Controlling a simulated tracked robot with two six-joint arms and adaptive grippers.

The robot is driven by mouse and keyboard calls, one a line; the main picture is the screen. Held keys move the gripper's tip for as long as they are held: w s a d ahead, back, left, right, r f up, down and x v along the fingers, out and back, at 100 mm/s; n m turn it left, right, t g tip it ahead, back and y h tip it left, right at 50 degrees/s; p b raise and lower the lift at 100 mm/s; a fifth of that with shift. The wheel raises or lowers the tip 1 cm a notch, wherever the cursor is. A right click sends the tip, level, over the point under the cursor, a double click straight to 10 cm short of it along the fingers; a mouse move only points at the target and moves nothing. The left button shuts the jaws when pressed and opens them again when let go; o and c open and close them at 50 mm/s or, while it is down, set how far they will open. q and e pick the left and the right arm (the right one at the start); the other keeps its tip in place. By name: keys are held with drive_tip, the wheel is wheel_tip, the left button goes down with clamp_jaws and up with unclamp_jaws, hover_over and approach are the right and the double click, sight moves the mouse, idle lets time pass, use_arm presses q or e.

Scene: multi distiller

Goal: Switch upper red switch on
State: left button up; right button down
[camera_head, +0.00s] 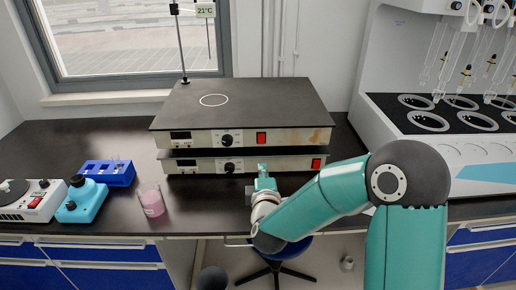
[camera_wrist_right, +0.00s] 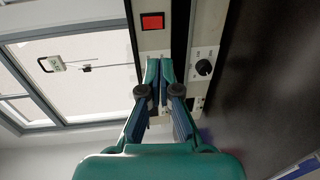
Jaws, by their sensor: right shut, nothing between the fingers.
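Two flat hotplate-like units are stacked on the bench, the upper unit (camera_head: 240,105) over the lower unit (camera_head: 200,168). The upper red switch (camera_head: 261,138) is on the upper front panel, right of a black knob (camera_head: 226,139). It also shows in the right wrist view (camera_wrist_right: 152,21), which is turned sideways. I cannot tell its on or off position. The lower red switch (camera_head: 316,164) sits further right. My right gripper (camera_head: 265,170) is shut and empty, below the upper switch in the head view. In the wrist view its fingertips (camera_wrist_right: 159,68) appear beside the upper switch; contact is unclear. My left gripper is out of view.
A pink-tinted beaker (camera_head: 151,200), a blue tube rack (camera_head: 108,173) and small instruments (camera_head: 82,199) stand at the left. A thin stand rod (camera_head: 180,45) rises behind the units. Glassware apparatus (camera_head: 455,110) stands at the right. The bench before the units is mostly clear.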

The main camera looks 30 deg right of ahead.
sight(261, 143)
drive_tip(key=p+x, duration=0.2)
drive_tip(key=x, duration=1.1)
drive_tip(key=shift+w+d+f+p, duration=0.1)
drive_tip(key=shift+w+d+p, duration=0.15)
drive_tip(key=shift+d+p, duration=0.1)
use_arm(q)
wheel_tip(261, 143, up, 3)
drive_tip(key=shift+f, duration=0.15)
use_arm(e)
drive_tip(key=shift+w, duration=0.1)
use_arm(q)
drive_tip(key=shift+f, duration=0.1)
use_arm(e)
drive_tip(key=shift+w+d+f+b, duration=0.15)
drive_tip(key=shift+f+b, duration=0.15)
drive_tip(key=shift+b, duration=0.65)
drive_tip(key=shift+r+p, duration=0.3)
drive_tip(key=shift+p, duration=0.1)
drive_tip(key=shift+s+a+f, duration=0.25)
drive_tip(key=shift+s+a, duration=0.2)
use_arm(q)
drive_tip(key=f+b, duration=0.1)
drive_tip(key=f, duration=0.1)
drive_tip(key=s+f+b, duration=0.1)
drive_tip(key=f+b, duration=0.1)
use_arm(e)
drive_tip(key=f+v, duration=0.3)
drive_tip(key=v, duration=0.9)
drive_tip(key=shift+s, duration=0.45)
